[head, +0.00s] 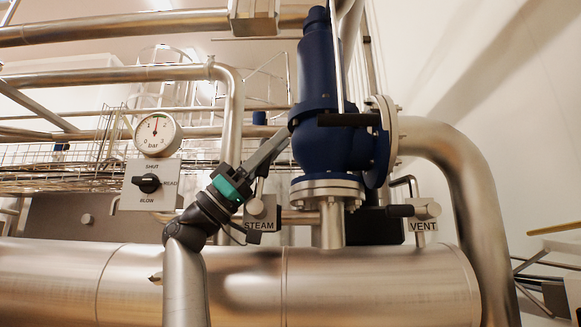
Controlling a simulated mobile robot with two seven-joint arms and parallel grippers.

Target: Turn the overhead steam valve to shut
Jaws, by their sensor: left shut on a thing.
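The steam valve (256,208) is a small round metal body behind a plate marked STEAM (260,226), left of the big blue valve. Its lever (260,187) stands roughly upright and passes behind my left gripper's fingers. My left gripper (275,148), with a teal band, reaches up and right from the lower left. It is shut on the lever, whose upper part is mostly hidden by the fingers. My right gripper is not in view.
The blue relief valve (325,145) with a black bar (348,120) stands close right of my fingers. The vent valve (424,209) is farther right. A gauge (157,133) and a selector box (149,187) are at left. A large steel pipe (375,285) runs below.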

